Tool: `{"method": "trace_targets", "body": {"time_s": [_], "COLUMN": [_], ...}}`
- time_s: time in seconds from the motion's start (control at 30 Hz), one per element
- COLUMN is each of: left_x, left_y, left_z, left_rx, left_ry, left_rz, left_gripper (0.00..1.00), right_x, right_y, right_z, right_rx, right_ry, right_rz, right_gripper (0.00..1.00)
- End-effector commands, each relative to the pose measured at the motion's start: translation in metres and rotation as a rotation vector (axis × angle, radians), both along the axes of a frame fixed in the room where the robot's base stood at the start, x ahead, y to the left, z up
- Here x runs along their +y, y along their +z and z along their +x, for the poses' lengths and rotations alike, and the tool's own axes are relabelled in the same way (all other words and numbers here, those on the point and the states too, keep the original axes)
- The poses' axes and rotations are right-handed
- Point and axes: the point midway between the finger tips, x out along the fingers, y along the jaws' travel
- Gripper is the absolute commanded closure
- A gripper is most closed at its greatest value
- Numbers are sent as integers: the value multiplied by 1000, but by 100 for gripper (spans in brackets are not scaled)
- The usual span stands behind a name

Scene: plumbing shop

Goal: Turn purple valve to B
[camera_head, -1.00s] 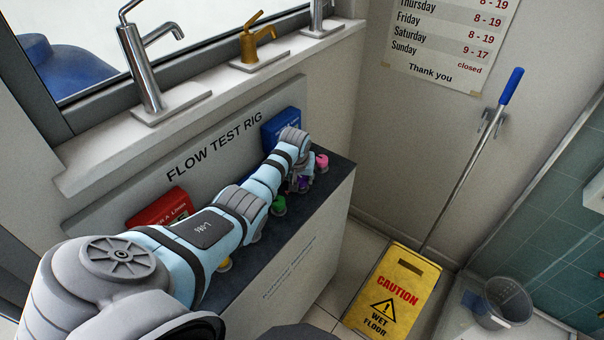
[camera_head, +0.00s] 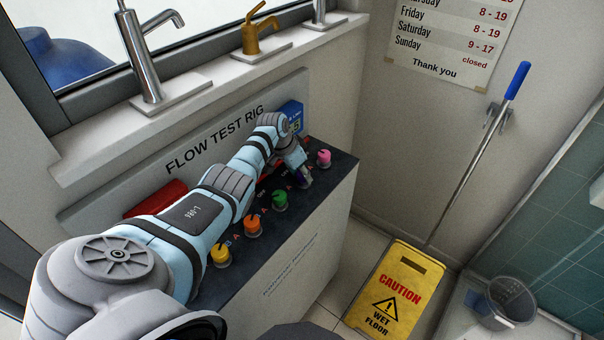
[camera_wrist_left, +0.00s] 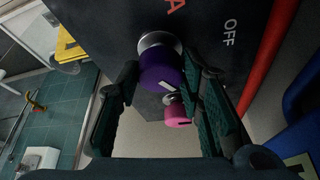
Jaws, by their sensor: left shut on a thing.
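The purple valve (camera_wrist_left: 162,72) shows between the two fingers of my left gripper (camera_wrist_left: 160,112) in the left wrist view. The gripper is shut on it. Its knob has a white mark on the end. The letter A (camera_wrist_left: 176,6) and the word OFF (camera_wrist_left: 230,33) are printed on the dark panel beside it; no B is readable. In the head view my left gripper (camera_head: 303,176) reaches down at the right part of the rig and mostly hides the purple valve. My right gripper is not in view.
A pink valve (camera_head: 324,157) stands just right of the gripper; green (camera_head: 280,199), orange (camera_head: 253,225) and yellow (camera_head: 220,254) valves stand to the left. A blue box (camera_head: 293,112) and red box (camera_head: 157,197) are on the back panel. A yellow caution sign (camera_head: 394,292) stands right.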

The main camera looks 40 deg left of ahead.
Motion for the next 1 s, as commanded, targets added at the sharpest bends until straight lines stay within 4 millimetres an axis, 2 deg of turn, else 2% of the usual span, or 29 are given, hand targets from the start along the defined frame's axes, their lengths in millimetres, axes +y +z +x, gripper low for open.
{"method": "trace_targets", "body": {"time_s": [0.5, 0.53, 0.63, 0.67, 1.0], "left_x": [-1, -1, -1, 0, 2], "left_y": [0, 0, 0, 0, 3], "left_z": [0, 0, 0, 0, -1], "left_rx": [1, 1, 1, 1, -1], "left_ry": [-27, -27, -26, -25, -24], "left_rz": [-2, -2, -1, -1, 0], "left_gripper": [94, 64, 48, 46, 46], "right_x": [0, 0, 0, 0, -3], "right_y": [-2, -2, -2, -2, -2], "right_z": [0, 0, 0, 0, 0], "right_rx": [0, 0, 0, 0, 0], "right_ry": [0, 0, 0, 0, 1], "right_rz": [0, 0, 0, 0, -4], "right_gripper": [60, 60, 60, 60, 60]}}
